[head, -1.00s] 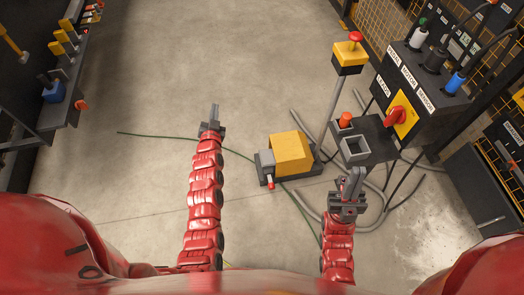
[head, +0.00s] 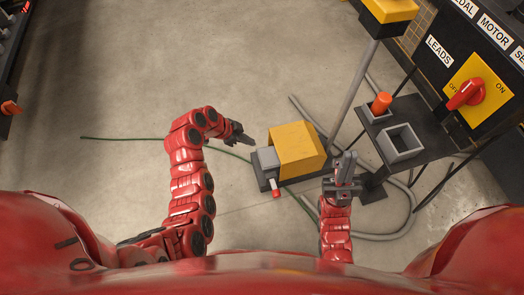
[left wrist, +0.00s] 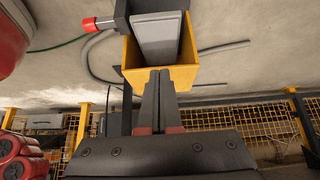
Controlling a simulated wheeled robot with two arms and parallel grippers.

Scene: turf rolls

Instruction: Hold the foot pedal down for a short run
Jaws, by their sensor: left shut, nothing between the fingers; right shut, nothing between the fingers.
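The foot pedal is a grey plate (head: 266,158) at the mouth of a yellow hood (head: 298,150) on a dark base, with a red-tipped peg (head: 276,191) at its side. In the left wrist view the grey plate (left wrist: 158,38) lies within the yellow hood (left wrist: 183,77). My left gripper (head: 246,138) is shut and empty, just left of and above the plate in the head view. The left wrist view shows its fingers (left wrist: 160,77) together, pointing at the hood; contact cannot be told. My right gripper (head: 347,162) is shut and empty, right of the pedal.
A post with a yellow box (head: 390,8) rises behind the pedal. A dark stand holds an orange button (head: 381,102) and a grey square socket (head: 400,143). A panel has a red rotary switch (head: 466,94). A green cable (head: 130,139) and grey hoses cross the floor.

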